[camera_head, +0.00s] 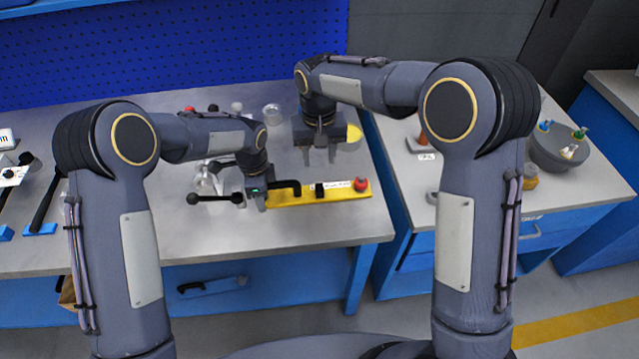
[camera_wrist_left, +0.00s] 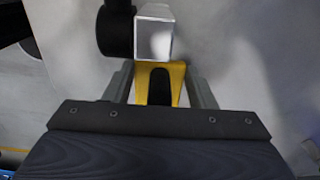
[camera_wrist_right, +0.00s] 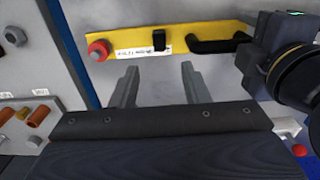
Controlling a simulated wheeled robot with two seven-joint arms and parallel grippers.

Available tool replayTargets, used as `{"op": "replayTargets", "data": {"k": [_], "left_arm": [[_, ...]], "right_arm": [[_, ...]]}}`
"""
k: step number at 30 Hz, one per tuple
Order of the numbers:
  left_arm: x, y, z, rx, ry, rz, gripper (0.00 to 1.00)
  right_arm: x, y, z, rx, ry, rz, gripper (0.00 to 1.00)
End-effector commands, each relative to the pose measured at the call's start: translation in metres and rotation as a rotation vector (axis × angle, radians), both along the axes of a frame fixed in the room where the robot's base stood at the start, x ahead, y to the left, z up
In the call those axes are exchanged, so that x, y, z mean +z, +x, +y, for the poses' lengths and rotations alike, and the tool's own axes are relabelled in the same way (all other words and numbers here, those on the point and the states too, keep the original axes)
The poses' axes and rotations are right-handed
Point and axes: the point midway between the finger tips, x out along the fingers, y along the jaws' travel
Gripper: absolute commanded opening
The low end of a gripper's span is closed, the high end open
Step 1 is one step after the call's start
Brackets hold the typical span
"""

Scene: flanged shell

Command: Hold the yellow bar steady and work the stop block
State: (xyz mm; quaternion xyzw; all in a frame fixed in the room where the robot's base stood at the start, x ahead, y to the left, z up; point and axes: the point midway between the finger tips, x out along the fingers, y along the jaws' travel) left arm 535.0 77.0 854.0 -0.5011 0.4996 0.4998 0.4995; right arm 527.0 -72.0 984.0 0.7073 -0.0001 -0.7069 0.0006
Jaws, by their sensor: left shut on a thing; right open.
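The yellow bar (camera_head: 340,192) lies on the grey table near its front edge. It carries a black handle, a small black stop block (camera_head: 319,190), a white label and a red knob (camera_head: 361,184). My left gripper (camera_head: 258,196) is shut on the bar's left end; in the left wrist view its fingers flank the yellow end (camera_wrist_left: 160,75). My right gripper (camera_head: 318,156) is open and empty above the table, behind the bar. In the right wrist view its open fingers (camera_wrist_right: 158,85) point toward the bar (camera_wrist_right: 130,44), apart from the stop block (camera_wrist_right: 164,42).
A yellow dome (camera_head: 353,133) shows beside my right gripper. A second bench (camera_head: 500,195) to the right holds a grey bowl (camera_head: 558,150). Table between right gripper and bar is clear.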

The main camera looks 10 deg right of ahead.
Motion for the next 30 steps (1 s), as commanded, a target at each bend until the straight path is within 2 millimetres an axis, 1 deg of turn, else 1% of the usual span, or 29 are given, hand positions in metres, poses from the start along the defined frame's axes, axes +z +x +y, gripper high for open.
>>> {"op": "replayTargets", "data": {"k": [1,9,12,15,18,21,29,30], "left_arm": [[0.0,0.0,0.0,0.0,0.0,-0.001,0.09],[0.0,0.0,0.0,0.0,0.0,-0.001,0.09],[0.0,0.0,0.0,0.0,0.0,0.0,0.09],[0.0,0.0,0.0,-0.001,0.0,0.0,0.09],[0.0,0.0,0.0,-0.001,0.0,0.0,0.09],[0.0,0.0,0.0,-0.001,0.0,0.0,0.09],[0.0,0.0,0.0,-0.001,0.001,0.0,0.09],[0.0,0.0,0.0,-0.001,0.001,0.0,0.09]], "right_arm": [[-0.01,-0.001,-0.001,0.0,-0.002,0.005,0.42],[-0.064,-0.001,-0.001,0.001,-0.002,0.006,0.42],[-0.081,-0.002,-0.001,0.0,-0.001,0.005,0.42],[-0.094,-0.001,-0.001,-0.001,0.0,0.003,0.42],[-0.102,-0.001,-0.001,-0.001,0.0,0.002,0.42],[-0.106,-0.001,-0.001,-0.001,0.001,0.001,0.42],[-0.107,-0.001,-0.001,0.0,0.001,0.0,0.42],[-0.107,-0.001,-0.001,0.0,0.001,0.0,0.38]]}}
